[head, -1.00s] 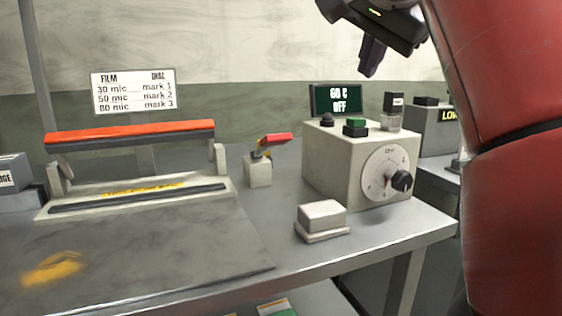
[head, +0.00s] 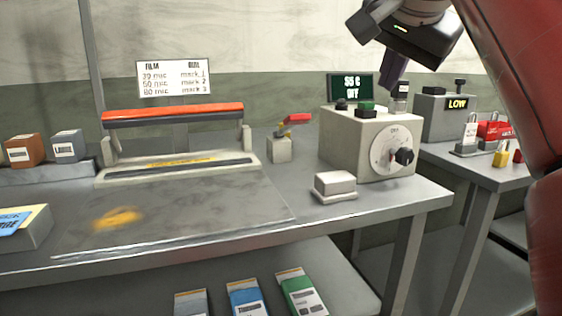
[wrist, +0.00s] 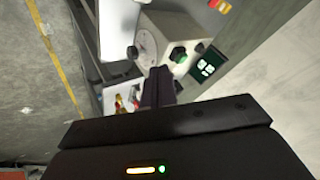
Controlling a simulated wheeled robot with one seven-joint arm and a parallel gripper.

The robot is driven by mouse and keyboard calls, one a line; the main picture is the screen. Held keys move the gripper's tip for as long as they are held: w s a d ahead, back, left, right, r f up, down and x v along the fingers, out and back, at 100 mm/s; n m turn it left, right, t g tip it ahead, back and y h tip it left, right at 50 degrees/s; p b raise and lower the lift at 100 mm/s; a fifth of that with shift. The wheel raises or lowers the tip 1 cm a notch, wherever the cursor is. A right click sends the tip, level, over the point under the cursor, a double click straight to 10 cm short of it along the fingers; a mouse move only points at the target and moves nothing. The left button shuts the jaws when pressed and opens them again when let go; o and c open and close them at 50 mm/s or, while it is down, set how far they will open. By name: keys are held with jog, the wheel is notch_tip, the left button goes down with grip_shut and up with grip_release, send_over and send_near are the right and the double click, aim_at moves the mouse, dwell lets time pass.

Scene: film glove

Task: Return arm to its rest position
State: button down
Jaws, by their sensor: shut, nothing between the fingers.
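My gripper (head: 394,70) hangs at the upper right of the head view, above and in front of the back right part of the control box. Its fingers are together and hold nothing. In the wrist view the closed fingers (wrist: 159,86) point toward the control box, apart from it. My red arm runs down the right side of the head view. The cream control box (head: 350,145) has a dial, a black knob, a green button and a black button on top.
A heat sealer with an orange bar (head: 172,113) stands on the bench, left of a red-handled switch (head: 293,121). A white block (head: 335,185) lies near the front edge. A second table at right holds a LOW box (head: 440,118) and padlocks (head: 500,155). Film packets (head: 243,298) lie on the lower shelf.

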jog(key=s+f+n+g, duration=0.1)
jog(key=s+f+n, duration=0.2)
jog(key=f, duration=1)
jog(key=s+f+n+g, duration=0.1)
jog(key=s+f+n, duration=0.2)
jog(key=s+f, duration=0.4)
jog(key=s+f+n+g, duration=0.1)
jog(key=s+f, duration=0.4)
jog(key=f, duration=1.5)
jog(key=shift+s+f+n+y, duration=0.25)
jog(key=shift+n+y, duration=0.15)
jog(key=shift+n, duration=0.5)
jog(key=shift+a, duration=0.1)
